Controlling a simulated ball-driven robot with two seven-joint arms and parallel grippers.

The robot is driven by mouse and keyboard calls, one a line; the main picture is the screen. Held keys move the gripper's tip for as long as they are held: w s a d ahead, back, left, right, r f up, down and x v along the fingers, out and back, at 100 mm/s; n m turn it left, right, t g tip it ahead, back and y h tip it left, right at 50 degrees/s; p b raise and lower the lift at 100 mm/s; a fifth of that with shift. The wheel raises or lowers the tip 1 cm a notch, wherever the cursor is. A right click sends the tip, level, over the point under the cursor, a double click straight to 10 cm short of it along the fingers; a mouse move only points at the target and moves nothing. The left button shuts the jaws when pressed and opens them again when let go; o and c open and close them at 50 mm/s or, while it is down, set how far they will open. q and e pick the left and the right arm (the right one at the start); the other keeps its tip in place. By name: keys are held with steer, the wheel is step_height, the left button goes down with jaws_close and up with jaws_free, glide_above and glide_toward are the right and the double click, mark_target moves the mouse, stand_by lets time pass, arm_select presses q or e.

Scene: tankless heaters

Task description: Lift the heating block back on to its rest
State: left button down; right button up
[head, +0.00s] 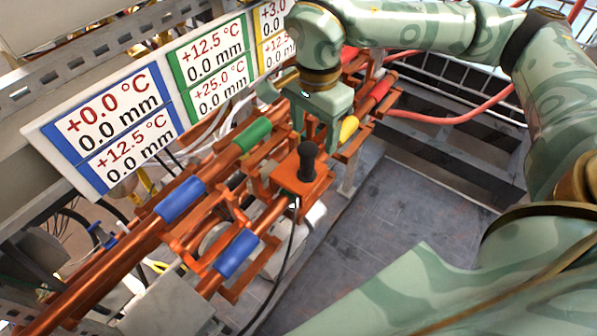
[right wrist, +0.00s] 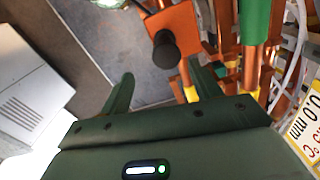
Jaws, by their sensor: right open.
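A copper-coloured block with an upright black knob (head: 308,162), which I take to be the heating block (head: 304,182), sits among copper pipes right of centre in the head view. In the right wrist view the block (right wrist: 178,22) is at the top, with its black knob (right wrist: 165,50) beyond the fingertips. My right gripper (head: 317,140) is open just behind the knob, fingers pointing down. In the right wrist view the gap between its fingers (right wrist: 160,84) is empty. I cannot tell which part is the rest. My left gripper is not in view.
Copper pipes carry blue (head: 238,254), green (head: 252,135), yellow and red sleeves. A sign board (head: 118,125) with temperature and millimetre labels stands behind them. A black cable (head: 291,240) hangs below the block. The grey floor (head: 380,215) to the right is clear.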

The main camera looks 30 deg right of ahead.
mark_target(311, 148)
steer(key=f, duration=0.2)
steer(key=w+f, duration=0.1)
steer(key=shift+f, duration=0.35)
steer(key=shift+s+f+b, duration=0.3)
steer(key=shift+f, duration=0.05)
steer(key=shift+a+f, duration=0.1)
steer(key=shift+f, duration=0.25)
steer(key=f, duration=0.3)
steer(key=f+b, duration=0.1)
steer(key=shift+w+a+f, duration=0.2)
steer(key=shift+w+a, duration=0.05)
steer(key=shift+w, duration=0.05)
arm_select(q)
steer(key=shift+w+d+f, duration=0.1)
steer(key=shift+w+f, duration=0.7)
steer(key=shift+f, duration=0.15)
arm_select(e)
steer(key=shift+r, duration=0.1)
jaws_close()
